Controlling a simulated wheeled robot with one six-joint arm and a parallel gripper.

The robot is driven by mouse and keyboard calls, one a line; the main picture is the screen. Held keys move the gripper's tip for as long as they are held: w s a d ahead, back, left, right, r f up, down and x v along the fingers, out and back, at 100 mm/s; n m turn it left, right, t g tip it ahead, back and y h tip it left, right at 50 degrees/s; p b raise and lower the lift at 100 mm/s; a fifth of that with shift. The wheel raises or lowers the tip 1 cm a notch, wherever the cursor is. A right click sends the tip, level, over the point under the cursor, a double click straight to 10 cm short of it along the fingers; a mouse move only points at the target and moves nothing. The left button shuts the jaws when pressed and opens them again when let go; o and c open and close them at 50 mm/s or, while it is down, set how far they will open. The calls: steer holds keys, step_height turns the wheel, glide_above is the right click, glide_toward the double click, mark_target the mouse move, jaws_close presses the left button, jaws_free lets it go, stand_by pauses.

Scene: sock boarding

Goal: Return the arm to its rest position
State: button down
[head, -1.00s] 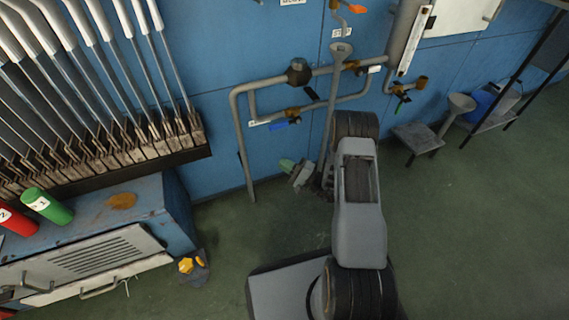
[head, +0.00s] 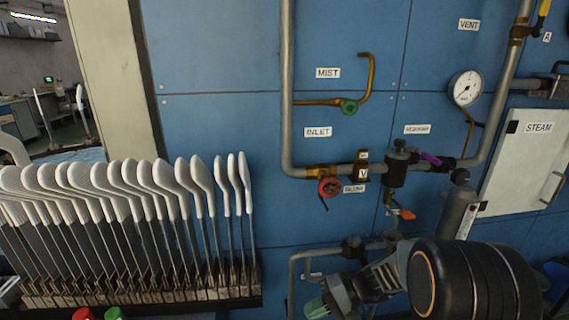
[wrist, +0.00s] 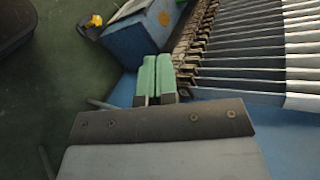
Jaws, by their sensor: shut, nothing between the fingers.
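My gripper (wrist: 155,80) is shut and empty in the wrist view, its two green-padded fingers side by side. In the head view its green fingertip (head: 316,307) shows at the bottom, in front of the blue wall and to the right of the rack of boards. My arm's dark joint fills the lower right of the head view. The white sock boards (head: 150,180) stand in a row in a rack (head: 150,300) at the left. The gripper appears apart from the rack and the pipes, though the exact gap is hard to tell.
Pipes run on the blue wall (head: 220,60), with a red valve (head: 329,187), a green valve (head: 349,106) and a gauge (head: 466,88). A white STEAM cabinet (head: 530,160) is at the right. In the wrist view, a blue bench (wrist: 140,38) and green floor (wrist: 60,95) show.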

steer(key=s+d+r+t+h+p, duration=0.2)
steer(key=r+p, duration=0.4)
steer(key=r, duration=0.3)
steer(key=s+d+r+n+t+h+p, duration=0.1)
steer(key=s+d+r+h+p, duration=0.2)
steer(key=r+h+p, duration=0.3)
steer(key=s+d+r+n+t+h+p, duration=0.1)
steer(key=r+p, duration=0.5)
steer(key=r, duration=0.7)
steer(key=s+d+t+h, duration=0.1)
steer(key=s+d+h, duration=0.1)
steer(key=d+h, duration=0.1)
steer(key=shift+s+r+t+h, duration=0.15)
steer(key=shift+r+t+h, duration=0.1)
steer(key=shift+t+h, duration=0.05)
steer(key=shift+d, duration=0.15)
